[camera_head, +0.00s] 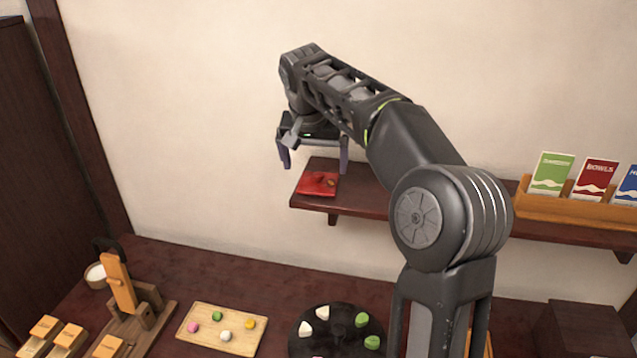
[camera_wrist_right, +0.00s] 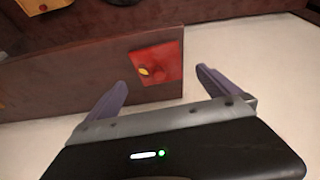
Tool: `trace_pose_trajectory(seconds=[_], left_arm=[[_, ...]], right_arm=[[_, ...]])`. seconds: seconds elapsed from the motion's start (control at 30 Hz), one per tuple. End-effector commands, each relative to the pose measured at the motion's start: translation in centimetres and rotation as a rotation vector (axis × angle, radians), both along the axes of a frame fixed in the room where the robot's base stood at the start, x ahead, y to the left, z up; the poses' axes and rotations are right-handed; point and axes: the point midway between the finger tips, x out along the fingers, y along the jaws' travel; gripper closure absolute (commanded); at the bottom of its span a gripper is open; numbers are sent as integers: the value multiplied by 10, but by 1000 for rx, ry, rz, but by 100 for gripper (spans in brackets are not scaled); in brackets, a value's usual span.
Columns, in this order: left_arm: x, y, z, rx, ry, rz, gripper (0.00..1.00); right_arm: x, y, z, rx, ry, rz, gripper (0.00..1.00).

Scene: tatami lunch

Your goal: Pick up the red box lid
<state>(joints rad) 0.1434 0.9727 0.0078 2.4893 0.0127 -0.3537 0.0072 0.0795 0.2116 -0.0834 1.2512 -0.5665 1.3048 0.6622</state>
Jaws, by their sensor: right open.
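The red box lid (camera_head: 317,184) is a flat red square with a small yellow spot, lying at the left end of the wall shelf (camera_head: 365,204). In the right wrist view the lid (camera_wrist_right: 165,64) lies on the shelf beyond the fingertips, between their lines. My right gripper (camera_head: 314,160) is open and empty, above and beside the lid and apart from it. Its two purple fingers also show in the right wrist view (camera_wrist_right: 160,78). My left gripper is not in view.
On the shelf's right, a wooden holder (camera_head: 570,211) carries several cards. On the table below are a tray of small sweets (camera_head: 203,338), a dark round plate (camera_head: 342,346), a wooden stand (camera_head: 135,310) and small wooden boxes (camera_head: 45,330). The wall left of the shelf is clear.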

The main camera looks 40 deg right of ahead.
Motion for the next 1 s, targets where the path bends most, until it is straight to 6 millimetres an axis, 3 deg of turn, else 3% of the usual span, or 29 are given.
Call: trace_pose_trajectory(seconds=[0.4,0.8,1.0], left_arm=[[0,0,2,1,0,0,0],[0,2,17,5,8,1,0],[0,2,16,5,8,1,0]], right_arm=[[2,-3,-8,1,1,0,0],[11,-17,-52,1,2,0,0],[11,-18,-54,1,-1,0,0]])
